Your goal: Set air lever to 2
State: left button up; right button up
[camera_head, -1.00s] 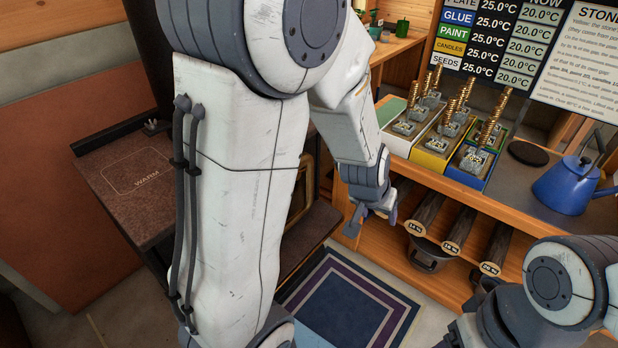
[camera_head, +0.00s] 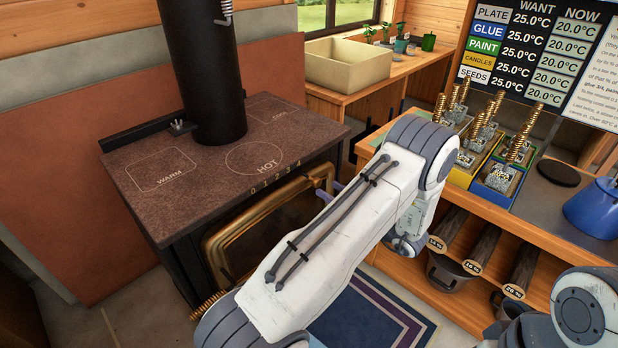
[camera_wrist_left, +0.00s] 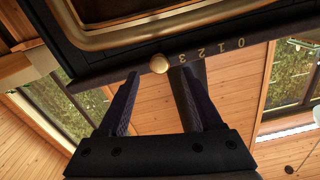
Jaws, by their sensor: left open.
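The air lever shows as a round brass knob (camera_wrist_left: 159,64) at the stove's front edge in the left wrist view. It appears beside the 3, on the side away from the 0, and covers where a 4 might be. The printed scale (camera_head: 275,176), 0 to 4, runs along the stove-top edge in the head view, where I cannot make out the knob. My left gripper (camera_wrist_left: 160,82) is open, its two dark fingers pointing at the knob, which appears between their tips. In the head view, the left gripper (camera_head: 336,188) is partly hidden by my arm. My right gripper is out of view.
The dark stove (camera_head: 215,195) has a flue pipe (camera_head: 205,70) and a brass-framed door (camera_head: 228,245) below the scale. A wooden shelf (camera_head: 400,262) with logs and coloured boxes stands at right. A blue kettle (camera_head: 597,207) stands on top. A rug (camera_head: 352,322) lies on the floor.

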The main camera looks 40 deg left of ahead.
aim_at(309, 177)
pick_arm(q)
jog(key=a, duration=0.6)
jog(key=a+b, duration=0.1)
jog(key=a, duration=0.2)
jog(key=shift+w, duration=0.4)
grip_shut()
dwell(0.8)
